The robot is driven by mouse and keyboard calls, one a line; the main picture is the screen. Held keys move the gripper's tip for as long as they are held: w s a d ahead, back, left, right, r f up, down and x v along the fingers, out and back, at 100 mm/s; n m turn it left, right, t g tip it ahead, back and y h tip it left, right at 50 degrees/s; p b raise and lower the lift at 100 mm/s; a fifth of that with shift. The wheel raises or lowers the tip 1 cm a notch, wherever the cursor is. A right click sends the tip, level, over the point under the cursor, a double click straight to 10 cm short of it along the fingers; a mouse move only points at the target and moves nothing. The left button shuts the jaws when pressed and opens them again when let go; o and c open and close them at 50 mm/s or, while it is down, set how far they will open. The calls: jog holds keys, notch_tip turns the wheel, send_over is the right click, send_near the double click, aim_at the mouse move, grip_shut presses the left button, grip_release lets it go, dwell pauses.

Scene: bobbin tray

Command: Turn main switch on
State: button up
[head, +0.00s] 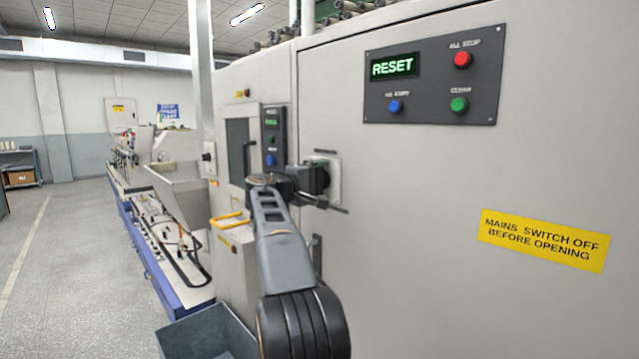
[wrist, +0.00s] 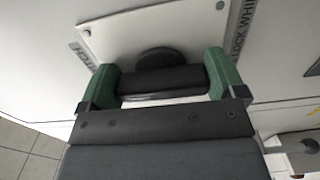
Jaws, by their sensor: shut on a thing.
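The main switch is a black rotary knob (wrist: 160,62) on a pale square plate (wrist: 130,38) fixed to the machine's cabinet. In the head view its plate (head: 334,178) shows just beyond my gripper (head: 314,180), which hides most of the knob. In the wrist view my gripper (wrist: 162,82) has its two green-padded fingers on either side of the knob's dark handle, shut on it. The handle lies crosswise between the fingers. The switch's position marks are partly hidden, so I cannot read its state.
A dark panel (head: 432,70) above right has a lit RESET display (head: 394,66) and several coloured buttons. A yellow warning label (head: 545,240) is lower right. A blue-grey bin (head: 205,330) stands below. Open floor (head: 70,260) lies to the left.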

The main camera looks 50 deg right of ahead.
jog(key=o, duration=0.6)
jog(key=shift+o, duration=0.2)
jog(key=w+a+b, duration=0.1)
jog(key=a, duration=1.2)
jog(key=shift+a, duration=0.4)
